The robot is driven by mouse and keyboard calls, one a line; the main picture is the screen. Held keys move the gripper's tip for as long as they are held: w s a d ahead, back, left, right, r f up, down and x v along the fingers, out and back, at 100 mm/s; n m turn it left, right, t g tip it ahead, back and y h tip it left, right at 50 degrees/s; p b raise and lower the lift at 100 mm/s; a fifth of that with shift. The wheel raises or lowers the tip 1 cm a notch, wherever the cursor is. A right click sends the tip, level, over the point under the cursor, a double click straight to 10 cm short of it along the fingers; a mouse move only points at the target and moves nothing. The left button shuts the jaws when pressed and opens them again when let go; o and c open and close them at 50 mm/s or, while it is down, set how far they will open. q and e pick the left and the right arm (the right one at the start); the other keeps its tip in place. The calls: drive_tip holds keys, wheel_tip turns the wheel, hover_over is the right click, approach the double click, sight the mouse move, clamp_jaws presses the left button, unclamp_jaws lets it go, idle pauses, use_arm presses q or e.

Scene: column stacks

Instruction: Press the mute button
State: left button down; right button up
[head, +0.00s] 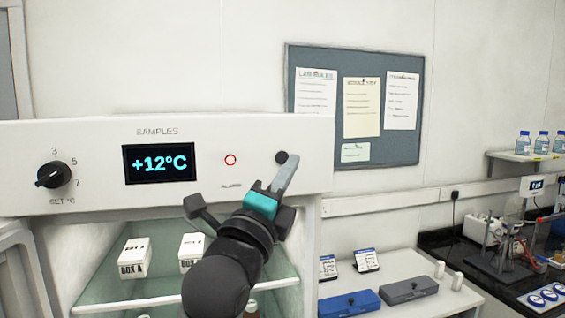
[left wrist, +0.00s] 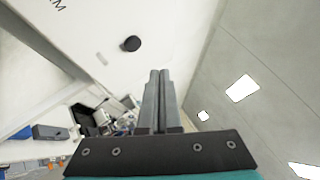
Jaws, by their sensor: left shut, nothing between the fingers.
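The mute button is a round black knob (head: 281,157) at the right end of the white control panel (head: 85,137), right of the red alarm lamp (head: 230,160). Its label is hidden. My left gripper (head: 291,160) is shut and empty, its fingertips in front of the panel, overlapping the button's right edge in the head view. In the left wrist view, the button (left wrist: 130,43) lies up and left of the shut fingertips (left wrist: 159,73), with a visible gap between. My right gripper is not in view.
The panel also has a dial (head: 54,175) and a display (head: 159,163) reading +12°C. Below is an open compartment with a glass shelf (head: 100,288) and white boxes. A noticeboard (head: 355,70) hangs on the wall. Blue (head: 348,303) and grey (head: 409,289) cases sit on the counter.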

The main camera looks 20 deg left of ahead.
sight(282, 158)
use_arm(q)
drive_tip(key=shift+w+a, duration=0.5)
drive_tip(key=shift+w, duration=0.2)
drive_tip(key=shift+w+a, duration=0.5)
drive_tip(key=shift+w, duration=0.2)
drive_tip(key=shift+w+r, duration=0.1)
idle(1.0)
drive_tip(key=shift+w+a, duration=0.25)
drive_tip(key=shift+w+a+p, duration=0.2)
drive_tip(key=shift+w+p, duration=0.15)
idle(0.6)
drive_tip(key=shift+s+d, duration=0.1)
drive_tip(key=shift+s, duration=0.05)
idle(0.3)
drive_tip(key=shift+s+d, duration=0.35)
drive_tip(key=shift+s, duration=0.2)
